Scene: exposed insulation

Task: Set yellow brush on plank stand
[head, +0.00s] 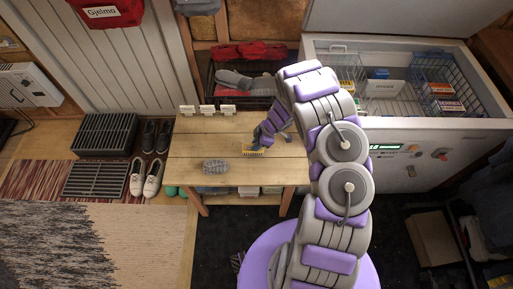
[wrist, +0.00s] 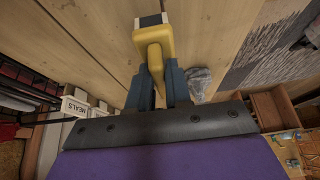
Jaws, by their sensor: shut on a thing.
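The yellow brush (head: 253,152) shows in the head view near the middle of the plank stand (head: 190,150), a low wooden table. In the wrist view the brush (wrist: 152,45) has a yellow handle between my two dark fingers and a dark and white end beyond them. My gripper (head: 262,142) is shut on the brush, pointing down at the stand top; it also shows in the wrist view (wrist: 159,78). The brush is at or just above the planks; I cannot tell whether it touches them. My fingers hide part of the handle.
A grey, rough oval item (head: 215,167) lies on the stand, left of the brush. Several white label cards (head: 207,110) stand along its back edge. An open chest freezer (head: 400,130) is at right. Shoes (head: 152,178) and black crates (head: 103,133) are at left. The stand's left side is clear.

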